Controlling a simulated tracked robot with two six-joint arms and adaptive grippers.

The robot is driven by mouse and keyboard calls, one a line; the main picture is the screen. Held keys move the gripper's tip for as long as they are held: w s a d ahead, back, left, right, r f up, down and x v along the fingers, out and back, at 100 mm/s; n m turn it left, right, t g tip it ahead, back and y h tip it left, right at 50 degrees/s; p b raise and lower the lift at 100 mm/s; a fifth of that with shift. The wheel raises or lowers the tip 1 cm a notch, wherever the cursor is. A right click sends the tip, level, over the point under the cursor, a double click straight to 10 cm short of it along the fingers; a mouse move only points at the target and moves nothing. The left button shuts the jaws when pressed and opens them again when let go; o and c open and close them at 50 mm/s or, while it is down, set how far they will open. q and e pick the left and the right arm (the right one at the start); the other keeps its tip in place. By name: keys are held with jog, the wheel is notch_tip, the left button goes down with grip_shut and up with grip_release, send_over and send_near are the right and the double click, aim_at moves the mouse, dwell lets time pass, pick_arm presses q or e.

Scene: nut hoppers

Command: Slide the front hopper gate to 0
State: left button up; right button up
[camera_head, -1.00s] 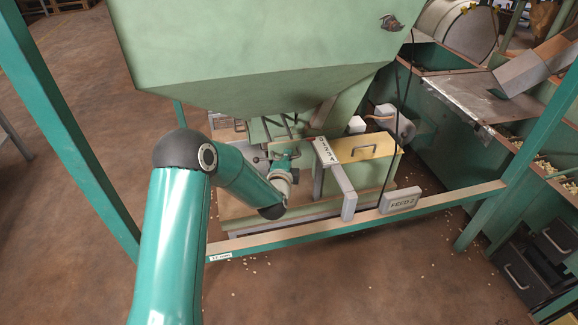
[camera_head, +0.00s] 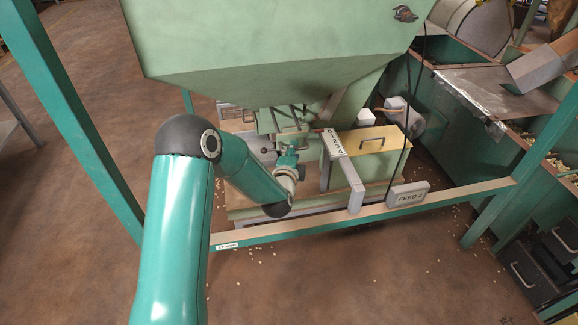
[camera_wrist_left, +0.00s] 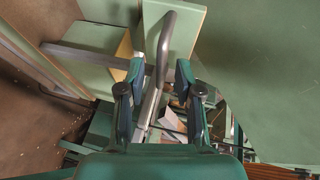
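The green hopper (camera_head: 270,60) fills the upper middle of the head view. Under its outlet is a pale green gate plate (camera_head: 266,121) with thin grey bars, partly hidden by the hopper and my wrist. My left gripper (camera_head: 288,158) is just below these bars and is small there. In the left wrist view a pale green plate (camera_wrist_left: 186,28) carries a curved grey handle (camera_wrist_left: 165,45). My left gripper (camera_wrist_left: 159,68) is open, one finger on each side of the handle in the picture. I cannot tell whether the fingers touch it. My right gripper is not in view.
A green box with a yellowish lid (camera_head: 368,142) and a grey bracket (camera_head: 345,175) stand right of my wrist. Green posts (camera_head: 75,120) flank the hopper. A black cable hangs at right.

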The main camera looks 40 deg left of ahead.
pick_arm(q)
jog(key=v, duration=0.9)
jog(key=shift+s+d, duration=0.1)
jog(key=shift+s, duration=0.05)
